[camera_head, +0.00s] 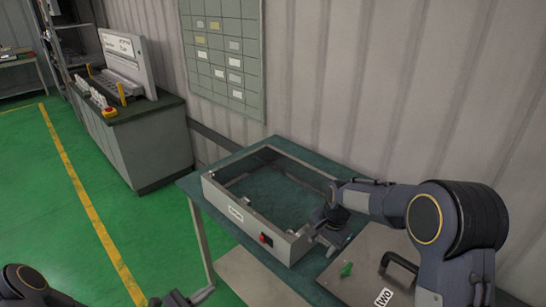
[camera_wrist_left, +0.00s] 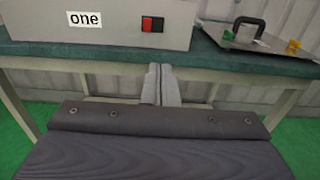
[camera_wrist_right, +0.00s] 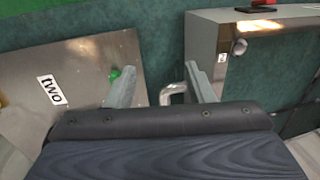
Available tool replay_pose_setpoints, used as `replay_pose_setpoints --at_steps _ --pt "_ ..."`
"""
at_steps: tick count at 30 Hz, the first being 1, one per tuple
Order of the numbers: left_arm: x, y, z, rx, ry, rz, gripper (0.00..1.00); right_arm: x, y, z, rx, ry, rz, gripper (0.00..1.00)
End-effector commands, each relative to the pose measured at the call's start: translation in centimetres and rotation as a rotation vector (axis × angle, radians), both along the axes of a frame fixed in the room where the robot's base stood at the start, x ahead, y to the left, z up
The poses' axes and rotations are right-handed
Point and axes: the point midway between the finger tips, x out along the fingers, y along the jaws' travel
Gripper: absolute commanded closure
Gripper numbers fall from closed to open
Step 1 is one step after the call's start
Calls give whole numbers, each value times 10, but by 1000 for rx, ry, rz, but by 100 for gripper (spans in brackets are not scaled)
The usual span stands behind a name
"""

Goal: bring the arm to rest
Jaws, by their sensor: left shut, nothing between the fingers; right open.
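My right gripper (camera_head: 328,238) is open at the right front corner of the open metal box (camera_head: 222,198). In the right wrist view its fingers (camera_wrist_right: 160,88) are spread, with a bent metal handle (camera_wrist_right: 173,93) beside the box showing between them; I cannot tell whether they touch. My left gripper (camera_head: 183,300) is low at the bottom edge of the head view, in front of the table. In the left wrist view its fingers (camera_wrist_left: 160,84) are shut and empty, below the box front labelled "one" (camera_wrist_left: 130,22).
A metal plate labelled "two" (camera_head: 355,285), with a black handle and a green knob (camera_head: 346,269), lies right of the box on the green-topped table (camera_head: 196,187). A wall stands behind. A cabinet (camera_head: 150,140) stands at the left. Green floor (camera_head: 60,200) is clear.

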Motion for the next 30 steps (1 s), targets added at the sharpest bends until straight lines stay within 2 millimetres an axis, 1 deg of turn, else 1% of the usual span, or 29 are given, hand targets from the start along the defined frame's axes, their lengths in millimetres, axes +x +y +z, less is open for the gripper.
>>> replay_pose_setpoints --at_steps 2,11,17,20,23,26,29,30 --pt "0 0 1 3 -3 -3 100 0 -1 1 1 -1 0 51" --pt "-6 -8 31 90 -81 -118 100 -15 -13 20 27 -19 23 51" --pt "-17 -17 60 185 -160 -234 100 -31 -25 39 52 -42 51 51" --pt "-26 -23 78 254 -213 -312 100 -44 -33 50 68 -59 72 51" --pt "-39 -30 98 342 -277 -403 100 -60 -41 64 85 -82 98 51" --pt "-58 -37 120 461 -358 -517 100 -83 -51 80 104 -115 134 51" --pt "-87 -44 143 624 -458 -652 100 -115 -62 96 121 -162 185 51" --pt "-99 -45 151 695 -502 -706 100 -129 -66 102 126 -182 209 51"
